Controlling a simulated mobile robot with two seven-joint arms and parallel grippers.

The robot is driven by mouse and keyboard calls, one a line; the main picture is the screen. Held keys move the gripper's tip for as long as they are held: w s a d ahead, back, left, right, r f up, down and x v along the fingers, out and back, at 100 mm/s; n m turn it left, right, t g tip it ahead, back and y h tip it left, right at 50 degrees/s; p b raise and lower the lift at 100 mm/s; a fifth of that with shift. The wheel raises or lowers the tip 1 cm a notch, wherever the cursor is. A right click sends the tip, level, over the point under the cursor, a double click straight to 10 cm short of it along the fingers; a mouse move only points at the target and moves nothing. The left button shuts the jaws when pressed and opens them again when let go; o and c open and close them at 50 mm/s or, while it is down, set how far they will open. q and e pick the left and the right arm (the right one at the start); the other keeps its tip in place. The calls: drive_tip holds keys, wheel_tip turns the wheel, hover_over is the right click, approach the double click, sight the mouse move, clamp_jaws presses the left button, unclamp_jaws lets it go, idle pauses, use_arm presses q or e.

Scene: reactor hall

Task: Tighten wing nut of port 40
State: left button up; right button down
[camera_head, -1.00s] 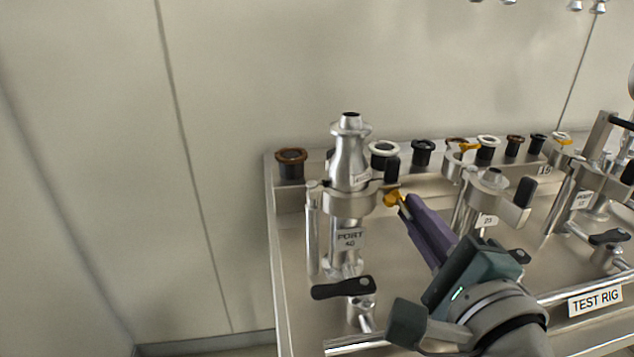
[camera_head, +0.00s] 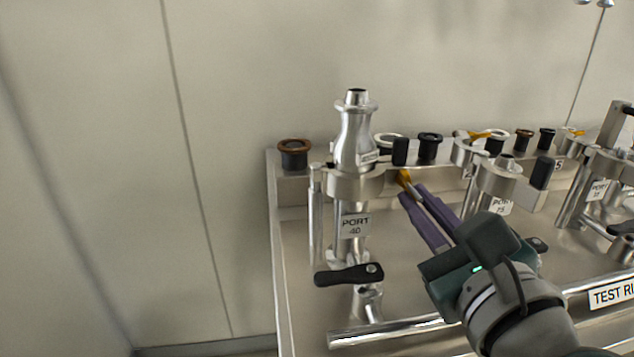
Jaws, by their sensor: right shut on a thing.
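Port 40 (camera_head: 350,245) is an upright steel pipe with a "PORT 40" label. A steel clamp (camera_head: 343,184) rings its top joint, and a tapered steel fitting (camera_head: 355,135) stands above the clamp. The yellow wing nut (camera_head: 404,178) is at the clamp's right side, partly hidden by my fingers. My right gripper (camera_head: 409,191), with purple fingers, reaches in from the lower right and is shut with its tips on the wing nut. My left gripper is not in view.
A black-handled valve (camera_head: 348,274) sits low on port 40. Port 25 (camera_head: 497,190), with its own clamp, stands close to the right of my fingers. A rack of several black-bodied rings (camera_head: 294,155) runs behind. A steel rail (camera_head: 400,328) crosses the front.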

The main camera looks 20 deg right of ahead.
drive_tip(key=shift+m, duration=0.5)
drive_tip(key=c, duration=1)
unclamp_jaws()
drive_tip(key=b+v, duration=0.3)
drive_tip(key=v, duration=0.7)
